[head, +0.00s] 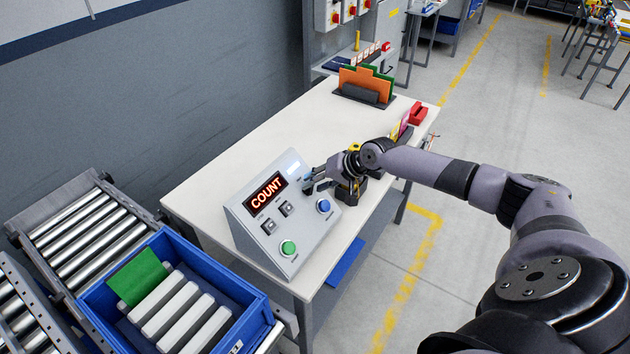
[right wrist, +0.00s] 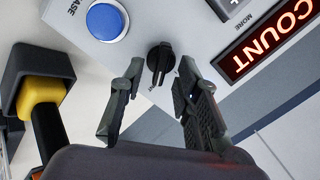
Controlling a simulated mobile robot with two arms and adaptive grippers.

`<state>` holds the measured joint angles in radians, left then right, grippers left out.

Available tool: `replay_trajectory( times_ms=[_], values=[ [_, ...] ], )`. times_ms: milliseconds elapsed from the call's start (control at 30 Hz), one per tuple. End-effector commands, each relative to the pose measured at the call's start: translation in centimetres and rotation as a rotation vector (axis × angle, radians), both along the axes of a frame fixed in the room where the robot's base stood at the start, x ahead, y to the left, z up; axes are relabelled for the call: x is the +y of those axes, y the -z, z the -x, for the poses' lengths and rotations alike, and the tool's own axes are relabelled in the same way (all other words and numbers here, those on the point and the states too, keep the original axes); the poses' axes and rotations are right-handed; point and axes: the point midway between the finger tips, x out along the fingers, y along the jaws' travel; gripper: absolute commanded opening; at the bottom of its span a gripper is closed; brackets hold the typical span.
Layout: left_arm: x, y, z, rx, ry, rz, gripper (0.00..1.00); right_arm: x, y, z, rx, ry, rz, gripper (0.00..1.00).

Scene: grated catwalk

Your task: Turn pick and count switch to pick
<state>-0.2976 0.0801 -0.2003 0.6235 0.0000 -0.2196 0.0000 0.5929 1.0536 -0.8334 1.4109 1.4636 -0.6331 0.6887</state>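A grey sloped control box (head: 290,225) stands on the white table, and its red display (head: 266,193) reads COUNT. The black rotary switch (right wrist: 160,62) shows in the right wrist view on the panel, near the blue button (right wrist: 106,19). In the head view my gripper hides the switch. My right gripper (head: 309,181) is at the upper right of the panel. In the right wrist view its two fingers (right wrist: 157,80) are spread on either side of the switch, with gaps between. Whether the fingertips reach down to it I cannot tell. My left gripper is not in view.
The panel also has a green button (head: 288,247) and two small square buttons. A black and yellow tool (right wrist: 42,90) stands close beside my right gripper. A blue crate (head: 250,304) with white bars is at lower left. The table's far middle (head: 300,125) is clear.

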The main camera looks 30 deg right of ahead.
Motion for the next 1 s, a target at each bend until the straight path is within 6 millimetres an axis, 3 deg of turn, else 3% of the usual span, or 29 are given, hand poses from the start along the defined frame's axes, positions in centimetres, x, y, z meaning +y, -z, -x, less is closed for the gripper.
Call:
replay_trajectory(
  times_ms=[433, 867, 1000],
  values=[
    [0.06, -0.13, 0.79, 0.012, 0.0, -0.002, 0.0, 0.37, 0.76, -0.65, -0.001, -0.001, 0.002, 0.29],
    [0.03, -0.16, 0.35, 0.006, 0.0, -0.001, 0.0, 0.36, 0.75, -0.62, -0.001, -0.001, 0.001, 0.01],
    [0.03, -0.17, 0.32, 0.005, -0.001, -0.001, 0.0, 0.35, 0.76, -0.62, -0.001, -0.001, 0.001, 0.0]
  ],
)
